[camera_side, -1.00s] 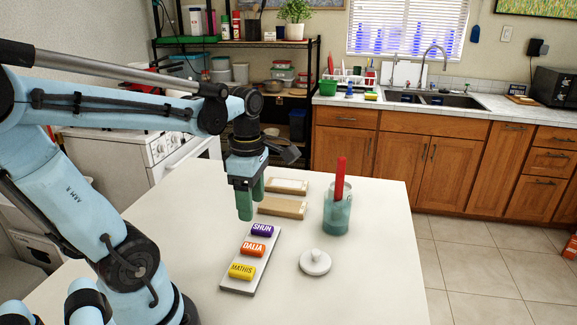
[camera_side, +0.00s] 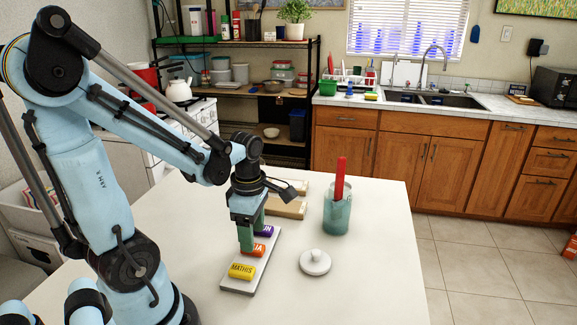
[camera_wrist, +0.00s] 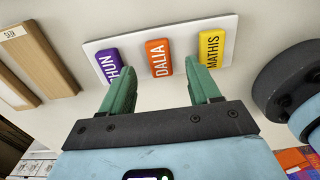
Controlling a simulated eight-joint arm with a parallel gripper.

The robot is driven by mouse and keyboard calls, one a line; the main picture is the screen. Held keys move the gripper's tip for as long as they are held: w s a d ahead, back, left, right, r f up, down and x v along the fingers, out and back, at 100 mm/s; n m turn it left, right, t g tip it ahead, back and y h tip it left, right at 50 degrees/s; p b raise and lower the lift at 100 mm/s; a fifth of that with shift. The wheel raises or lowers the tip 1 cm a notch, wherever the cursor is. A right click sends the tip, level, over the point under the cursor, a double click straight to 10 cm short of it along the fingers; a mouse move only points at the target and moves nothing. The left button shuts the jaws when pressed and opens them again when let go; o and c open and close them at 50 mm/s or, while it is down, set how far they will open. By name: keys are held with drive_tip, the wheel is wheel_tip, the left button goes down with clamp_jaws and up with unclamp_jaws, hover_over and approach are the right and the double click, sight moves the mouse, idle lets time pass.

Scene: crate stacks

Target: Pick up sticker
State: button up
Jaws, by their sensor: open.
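A white board (camera_side: 238,287) lies on the table and bears three name stickers. In the side view the yellow MATHIS sticker (camera_side: 242,271) is nearest, then the orange DALIA sticker (camera_side: 258,250), then the purple SHUN sticker (camera_side: 266,231). My gripper (camera_side: 250,247) hangs pointing down over the board and partly hides the orange and purple ones. In the wrist view my gripper (camera_wrist: 161,84) is open and empty, its green fingers apart. There the orange sticker (camera_wrist: 158,57) lies ahead between the fingers, the purple one (camera_wrist: 107,66) left and the yellow one (camera_wrist: 211,48) right.
A teal jar (camera_side: 337,217) with a red stick (camera_side: 340,178) stands right of the board. A round white lid (camera_side: 315,263) lies in front of it. The table's right side is clear.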

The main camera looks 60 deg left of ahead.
drive_tip(key=shift+s+f, duration=0.1)
drive_tip(key=shift+f, duration=1.6)
drive_tip(key=c, duration=1.1)
